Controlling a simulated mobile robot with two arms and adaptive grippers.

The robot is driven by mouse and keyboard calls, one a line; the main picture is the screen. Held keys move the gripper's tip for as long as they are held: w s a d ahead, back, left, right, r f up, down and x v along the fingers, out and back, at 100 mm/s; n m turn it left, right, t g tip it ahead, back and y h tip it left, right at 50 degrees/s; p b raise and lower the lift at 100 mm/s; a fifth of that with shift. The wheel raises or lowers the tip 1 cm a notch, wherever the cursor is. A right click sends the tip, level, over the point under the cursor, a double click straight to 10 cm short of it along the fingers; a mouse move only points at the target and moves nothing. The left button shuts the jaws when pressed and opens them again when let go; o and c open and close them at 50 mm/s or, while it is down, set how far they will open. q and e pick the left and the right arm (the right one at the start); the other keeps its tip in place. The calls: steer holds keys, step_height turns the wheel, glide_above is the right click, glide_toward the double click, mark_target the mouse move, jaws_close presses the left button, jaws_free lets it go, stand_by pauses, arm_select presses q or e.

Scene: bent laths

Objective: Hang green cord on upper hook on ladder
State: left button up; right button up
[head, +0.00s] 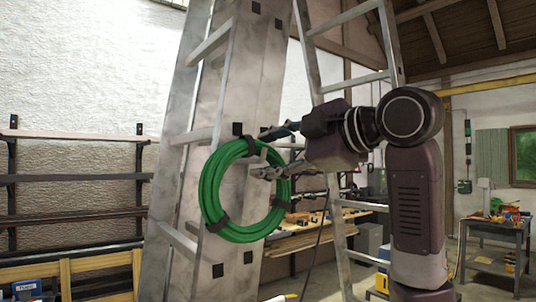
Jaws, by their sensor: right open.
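The green cord (207,198) is a round coil bound with dark straps. It hangs upright in front of the metal ladder (182,130) in the middle of the head view. My right gripper (262,154) is open at the coil's upper right. One finger is above the coil's top edge and the other is lower, across the inside of the ring. I cannot tell whether the fingers touch the cord. No hook shows clearly; what bears the coil's top is hidden or too small to make out. My left gripper is not in view.
Another ladder section (306,48) stands behind my right arm. Wall shelves (75,212) are at the left. A workbench (492,231) with tools stands at the far right. A blue box (26,288) is at the lower left.

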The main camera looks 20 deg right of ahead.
steer(key=v, duration=1.2)
